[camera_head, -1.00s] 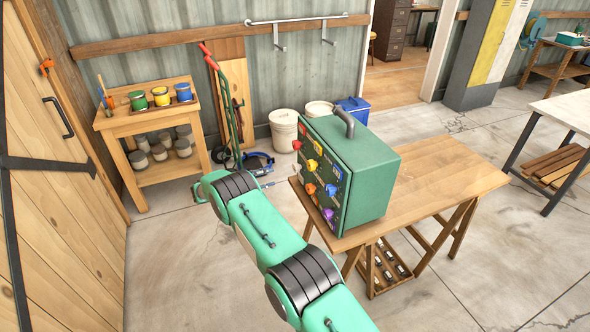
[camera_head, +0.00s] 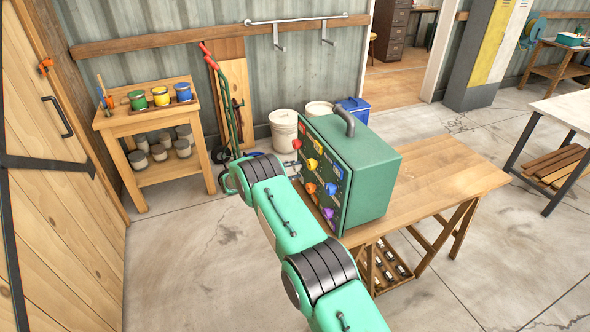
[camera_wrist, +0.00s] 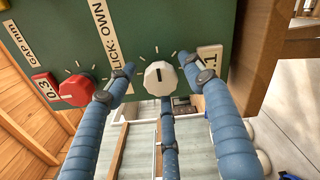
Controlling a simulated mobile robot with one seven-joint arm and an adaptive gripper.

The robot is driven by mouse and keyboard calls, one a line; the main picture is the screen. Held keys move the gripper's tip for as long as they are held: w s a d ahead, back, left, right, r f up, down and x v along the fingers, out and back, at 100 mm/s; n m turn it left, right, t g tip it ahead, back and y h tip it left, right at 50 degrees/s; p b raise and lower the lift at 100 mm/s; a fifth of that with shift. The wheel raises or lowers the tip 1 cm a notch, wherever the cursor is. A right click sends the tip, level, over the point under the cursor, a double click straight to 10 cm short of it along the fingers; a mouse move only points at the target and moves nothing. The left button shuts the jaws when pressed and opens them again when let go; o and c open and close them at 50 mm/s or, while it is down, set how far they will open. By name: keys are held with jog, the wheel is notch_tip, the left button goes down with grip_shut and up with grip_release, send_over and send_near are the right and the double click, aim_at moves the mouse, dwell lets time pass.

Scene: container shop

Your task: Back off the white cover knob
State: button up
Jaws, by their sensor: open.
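The white cover knob (camera_wrist: 159,79) is round with a dark pointer line. It sits on a dark green panel (camera_wrist: 140,25) in the wrist view, with tick marks around it. My gripper (camera_wrist: 157,65) has blue segmented fingers, spread open. Two fingertips lie to the knob's left and right, and a third finger reaches up from below. I see no finger closed on the knob; whether the lower one touches it I cannot tell. The green box (camera_head: 365,185) stands on a wooden table in the head view. The white knob cannot be made out there, and my arm hides most of my gripper.
A red knob (camera_wrist: 76,90) sits left of the white one, near a red "0.3" label (camera_wrist: 46,87). Several coloured knobs are on the box's front in the head view. The wooden table (camera_head: 440,190) is clear right of the box. White buckets (camera_head: 283,130) stand behind.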

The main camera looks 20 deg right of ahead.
jog(key=shift+d, duration=0.65)
jog(key=shift+f, duration=0.1)
jog(key=c, duration=1.2)
jog(key=shift+n, duration=0.3)
jog(key=n, duration=0.3)
jog(key=shift+n, duration=2.6)
